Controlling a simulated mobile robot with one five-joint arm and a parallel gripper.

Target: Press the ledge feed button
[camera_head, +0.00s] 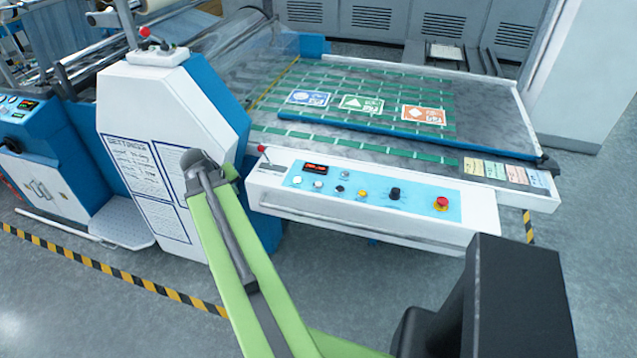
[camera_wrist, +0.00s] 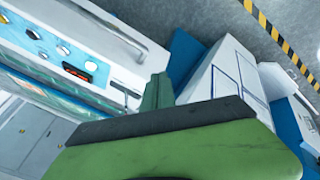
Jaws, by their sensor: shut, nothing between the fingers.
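The ledge's blue control panel (camera_head: 370,190) carries two pale buttons at its left end, a red-lit display (camera_head: 317,167), a black button, a yellow button (camera_head: 362,193), a black knob (camera_head: 394,193) and a red stop button (camera_head: 441,203). The labels are too small to read, so I cannot tell which is the ledge feed button. In the wrist view, the panel (camera_wrist: 75,62) lies at the upper left. My gripper (camera_wrist: 157,90) is shut and empty there, right of the panel and apart from its buttons. In the head view its fingertips are not clear.
A white machine housing (camera_head: 160,130) stands left of the panel. A small lever (camera_head: 262,150) rises at the ledge's left end. Behind the panel is a table (camera_head: 480,110) with three coloured cards. Floor is open in front, with a striped line (camera_head: 120,280).

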